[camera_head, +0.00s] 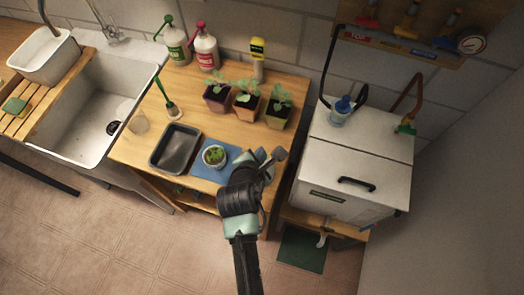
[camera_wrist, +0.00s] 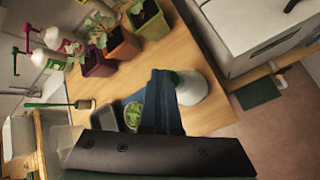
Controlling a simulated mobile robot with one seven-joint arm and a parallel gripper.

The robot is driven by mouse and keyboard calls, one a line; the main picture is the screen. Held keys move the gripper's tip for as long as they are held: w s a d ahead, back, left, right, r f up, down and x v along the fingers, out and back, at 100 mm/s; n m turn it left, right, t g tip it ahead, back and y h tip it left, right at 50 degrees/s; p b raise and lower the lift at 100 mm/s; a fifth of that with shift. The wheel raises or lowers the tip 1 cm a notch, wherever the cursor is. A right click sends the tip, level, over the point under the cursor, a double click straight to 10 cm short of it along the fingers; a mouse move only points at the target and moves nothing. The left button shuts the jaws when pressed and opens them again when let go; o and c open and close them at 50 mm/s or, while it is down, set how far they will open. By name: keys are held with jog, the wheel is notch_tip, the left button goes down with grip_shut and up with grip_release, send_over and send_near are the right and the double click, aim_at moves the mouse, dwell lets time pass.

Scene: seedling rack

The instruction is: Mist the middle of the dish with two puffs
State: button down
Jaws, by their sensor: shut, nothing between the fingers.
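The dish (camera_head: 214,156), small, round and pale with green seedlings in it, sits on a blue mat (camera_head: 202,171) near the table's front. It also shows in the wrist view (camera_wrist: 133,116). My gripper (camera_head: 272,160) is shut and empty, to the right of the dish in the head view. In the wrist view its dark fingers (camera_wrist: 161,88) cover part of the mat. Just right of the fingers there is a white rounded thing with a green part (camera_wrist: 192,88), perhaps a spray bottle; in the head view my gripper and arm hide it.
A black tray (camera_head: 175,148) lies left of the dish. Several potted seedlings (camera_head: 247,104) stand behind it. Green (camera_head: 176,46) and red-labelled (camera_head: 206,52) bottles stand at the back. A white cabinet (camera_head: 350,150) with a blue-topped bottle (camera_head: 340,112) bounds the right; a sink (camera_head: 110,105) is left.

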jog(key=shift+r, duration=0.25)
notch_tip(320, 180, up, 6)
jog(key=p, duration=0.7)
jog(key=shift+r, duration=0.1)
dwell(2.4)
